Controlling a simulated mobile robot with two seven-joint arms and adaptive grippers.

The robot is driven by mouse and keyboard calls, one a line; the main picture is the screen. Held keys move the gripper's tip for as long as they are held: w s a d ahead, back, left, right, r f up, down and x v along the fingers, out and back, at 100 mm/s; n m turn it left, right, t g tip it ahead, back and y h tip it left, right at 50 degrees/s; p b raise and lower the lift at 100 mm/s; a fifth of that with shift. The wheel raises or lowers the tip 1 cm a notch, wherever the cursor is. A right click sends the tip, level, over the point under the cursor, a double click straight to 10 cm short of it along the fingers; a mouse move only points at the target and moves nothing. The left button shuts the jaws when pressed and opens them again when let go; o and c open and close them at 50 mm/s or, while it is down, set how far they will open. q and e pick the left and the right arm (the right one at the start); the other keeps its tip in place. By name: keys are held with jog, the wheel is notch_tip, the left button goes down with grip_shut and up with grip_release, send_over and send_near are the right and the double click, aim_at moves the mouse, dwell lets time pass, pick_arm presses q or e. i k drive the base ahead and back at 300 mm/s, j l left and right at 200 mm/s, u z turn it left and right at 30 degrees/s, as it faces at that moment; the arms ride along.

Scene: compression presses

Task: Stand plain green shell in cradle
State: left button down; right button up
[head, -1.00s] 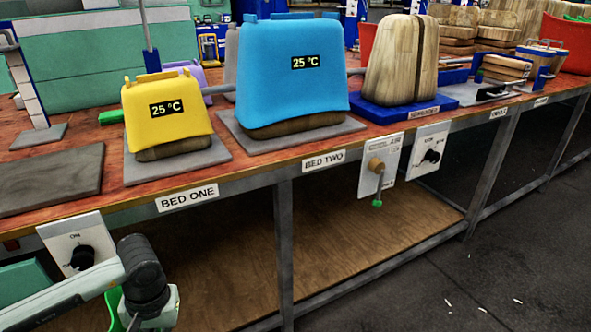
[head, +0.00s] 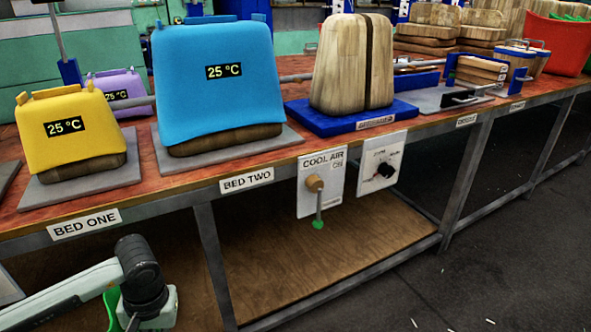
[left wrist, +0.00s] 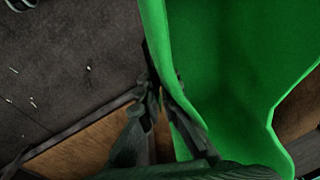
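The plain green shell (left wrist: 235,65) fills much of the left wrist view, a bent sheet with a thin edge. My left gripper (left wrist: 163,95) is shut on that edge. In the head view my left gripper (head: 145,300) is low at the left, in front of the bench, and only a sliver of the green shell (head: 111,308) shows beside it; the rest is hidden or out of frame. A low grey plate with blue uprights (head: 455,98) on the bench at right may be the cradle; I cannot read its label surely. My right gripper is not in view.
On the bench (head: 135,185) stand a yellow shell (head: 65,145) and a blue shell (head: 210,105) on forms, and a split wooden form (head: 350,65) on a blue base. A cool-air lever (head: 318,200) juts from the front. The floor (head: 500,240) at right is clear.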

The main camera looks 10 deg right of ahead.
aim_at(420, 95)
jog(key=i+l, duration=0.15)
jog(key=l, duration=0.55)
jog(key=i+l, duration=0.15)
jog(key=l, duration=0.55)
jog(key=i+l, duration=0.15)
jog(key=l, duration=0.6)
jog(key=i+l, duration=0.15)
jog(key=l, duration=0.55)
jog(key=i+l, duration=0.15)
jog(key=l, duration=0.55)
jog(key=i+l, duration=0.15)
jog(key=l, duration=0.55)
jog(key=i+l, duration=0.15)
jog(key=l, duration=0.55)
jog(key=i+l, duration=0.15)
jog(key=l, duration=0.55)
